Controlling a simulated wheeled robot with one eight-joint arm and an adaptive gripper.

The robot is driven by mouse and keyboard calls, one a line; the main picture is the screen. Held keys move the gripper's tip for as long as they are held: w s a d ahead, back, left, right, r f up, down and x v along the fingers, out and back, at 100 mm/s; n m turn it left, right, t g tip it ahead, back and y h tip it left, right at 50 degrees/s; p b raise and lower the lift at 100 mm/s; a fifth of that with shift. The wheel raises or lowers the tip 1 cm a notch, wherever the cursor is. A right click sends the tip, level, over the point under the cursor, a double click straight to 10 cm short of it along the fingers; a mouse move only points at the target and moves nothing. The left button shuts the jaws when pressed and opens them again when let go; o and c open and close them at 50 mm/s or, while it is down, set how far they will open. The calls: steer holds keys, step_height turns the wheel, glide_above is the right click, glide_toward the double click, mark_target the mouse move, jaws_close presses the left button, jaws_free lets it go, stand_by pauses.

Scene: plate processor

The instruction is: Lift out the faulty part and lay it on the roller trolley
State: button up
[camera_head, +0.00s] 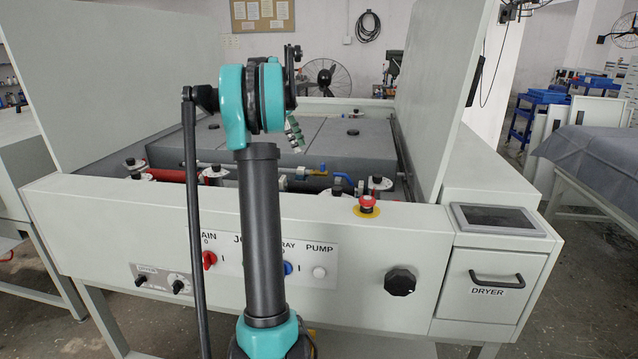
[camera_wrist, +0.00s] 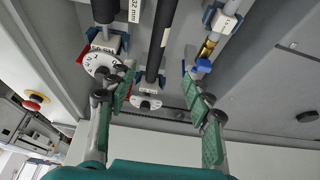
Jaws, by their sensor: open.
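The open plate processor (camera_head: 340,235) stands in front of me, with rods, fittings and round white plates inside. In the wrist view, a dark bar (camera_wrist: 160,38) runs between a round white plate (camera_wrist: 100,64) on the left and a brass fitting with a blue handle (camera_wrist: 206,50) on the right. My gripper (camera_wrist: 157,84) is open and empty, its green ribbed fingers spread below the bar. In the head view, my gripper (camera_head: 294,134) is over the processor's opening, partly hidden by my arm. I cannot tell which part is faulty. No roller trolley is clearly identifiable.
Raised side panels (camera_head: 440,90) flank the opening. A red emergency button (camera_head: 367,204) and black knob (camera_head: 400,282) are on the front. The dryer unit (camera_head: 490,285) is at right, with a cloth-covered table (camera_head: 600,160) and blue carts (camera_head: 535,105) beyond.

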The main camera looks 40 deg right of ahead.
glide_toward(319, 185)
steer(key=f, duration=0.1)
steer(key=d+f, duration=0.1)
steer(key=f, duration=0.2)
steer(key=shift+d+f, duration=0.3)
steer(key=shift+f, duration=0.05)
steer(key=x, duration=0.2)
steer(key=s+x, duration=0.1)
steer(key=x, duration=0.1)
steer(key=shift+s+d+f, duration=0.15)
steer(key=shift+d+f, duration=0.05)
steer(key=shift+f, duration=0.35)
steer(key=shift+c, duration=0.6)
jaws_close()
